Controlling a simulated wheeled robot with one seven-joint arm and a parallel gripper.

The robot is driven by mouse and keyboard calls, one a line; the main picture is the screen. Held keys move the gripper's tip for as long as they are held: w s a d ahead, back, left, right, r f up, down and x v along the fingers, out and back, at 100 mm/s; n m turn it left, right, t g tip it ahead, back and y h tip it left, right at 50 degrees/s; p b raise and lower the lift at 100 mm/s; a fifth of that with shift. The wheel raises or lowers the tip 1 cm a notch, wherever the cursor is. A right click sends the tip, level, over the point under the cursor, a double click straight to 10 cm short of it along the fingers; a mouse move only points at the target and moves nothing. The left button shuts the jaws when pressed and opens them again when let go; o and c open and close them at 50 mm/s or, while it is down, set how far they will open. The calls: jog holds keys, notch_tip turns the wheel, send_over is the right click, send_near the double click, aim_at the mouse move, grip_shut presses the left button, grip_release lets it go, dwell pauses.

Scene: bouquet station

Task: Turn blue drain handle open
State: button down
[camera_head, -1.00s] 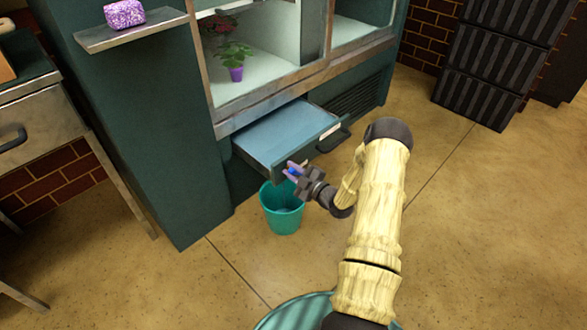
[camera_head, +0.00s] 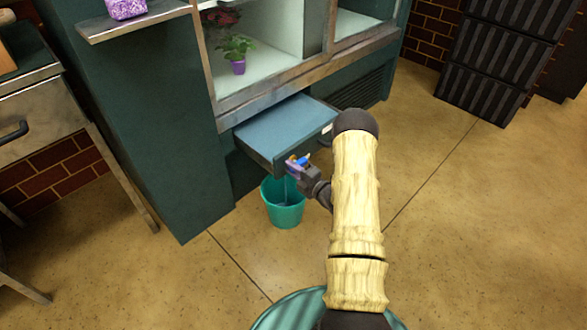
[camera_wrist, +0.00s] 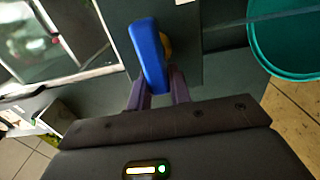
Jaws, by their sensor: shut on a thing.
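The blue drain handle (camera_wrist: 149,55) shows large in the wrist view, with a brass-coloured part behind it. In the head view the blue handle (camera_head: 303,160) is small, at the front face of the pulled-out drawer (camera_head: 280,128). My gripper (camera_head: 297,165) is shut on the handle; its purple fingers (camera_wrist: 158,92) hold its lower end in the wrist view. A teal bucket (camera_head: 284,212) stands on the floor under the drawer's front. A thin pale stream runs from near the handle down into the bucket, and bluish liquid shows inside.
The drawer sticks out from the green cabinet (camera_head: 150,120). A potted plant (camera_head: 237,52) stands in the cabinet above it. A metal-topped table (camera_head: 60,100) is at the left. Black crates (camera_head: 490,60) stand at the back right. The floor at right is clear.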

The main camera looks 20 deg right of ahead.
dwell(0.4)
jog(key=c, duration=1.3)
grip_release()
jog(key=shift+s, duration=0.1)
jog(key=p+v, duration=0.5)
jog(key=v, duration=1.2)
jog(key=shift+p, duration=0.4)
